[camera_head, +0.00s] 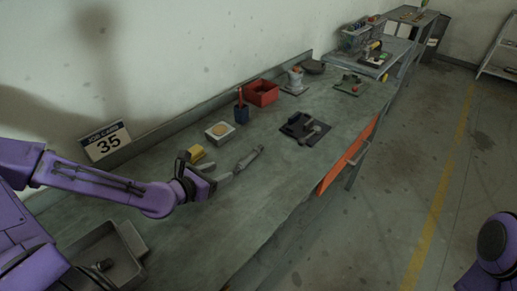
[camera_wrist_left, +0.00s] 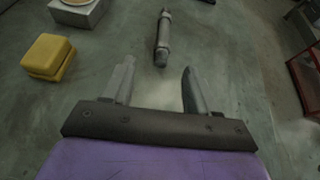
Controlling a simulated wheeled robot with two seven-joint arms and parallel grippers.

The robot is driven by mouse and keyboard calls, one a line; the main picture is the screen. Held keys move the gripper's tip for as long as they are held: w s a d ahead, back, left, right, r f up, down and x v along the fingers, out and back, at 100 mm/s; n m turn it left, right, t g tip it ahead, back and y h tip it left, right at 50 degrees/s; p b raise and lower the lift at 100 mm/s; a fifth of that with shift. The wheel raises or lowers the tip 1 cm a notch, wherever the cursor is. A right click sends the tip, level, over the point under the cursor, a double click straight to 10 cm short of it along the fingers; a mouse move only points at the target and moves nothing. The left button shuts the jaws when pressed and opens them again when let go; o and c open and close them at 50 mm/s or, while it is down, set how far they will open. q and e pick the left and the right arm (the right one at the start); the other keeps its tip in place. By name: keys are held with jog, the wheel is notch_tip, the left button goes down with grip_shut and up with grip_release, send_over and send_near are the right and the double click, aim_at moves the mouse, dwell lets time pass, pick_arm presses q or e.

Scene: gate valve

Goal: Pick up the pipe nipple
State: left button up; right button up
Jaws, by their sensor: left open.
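The pipe nipple (camera_head: 249,159) is a slim grey metal tube lying on the workbench (camera_head: 225,225). In the left wrist view the pipe nipple (camera_wrist_left: 163,38) points away from me, its near end just beyond the gap between my fingertips. My left gripper (camera_head: 226,177) is open and low over the bench, close to the near end of the tube. In the left wrist view the left gripper (camera_wrist_left: 158,72) has both fingers apart with nothing between them. Whether the fingers touch the bench is unclear. My right gripper is out of view.
A yellow block (camera_head: 196,153) and a white box with a round tan top (camera_head: 220,132) stand left of the tube. A blue cup (camera_head: 241,114), red bin (camera_head: 262,92) and dark fixture (camera_head: 304,129) are farther back. A grey tray (camera_head: 125,270) is at lower left.

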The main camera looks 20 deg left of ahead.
aim_at(240, 165)
pick_arm(q)
jog(key=w+f+b, duration=0.1)
jog(key=b, duration=0.1)
jog(key=w+b, duration=0.1)
jog(key=b, duration=0.1)
jog(key=shift+d+f, duration=0.25)
jog(key=shift+f, duration=0.1)
jog(key=shift+w+d, duration=0.15)
jog(key=shift+w, duration=0.05)
jog(key=shift+w+d, duration=0.15)
jog(key=shift+w, duration=0.2)
jog(key=b+x, duration=0.1)
jog(key=x, duration=0.4)
jog(key=shift+f, duration=0.15)
jog(key=shift+w+d, duration=0.2)
jog(key=shift+w, duration=0.2)
grip_shut()
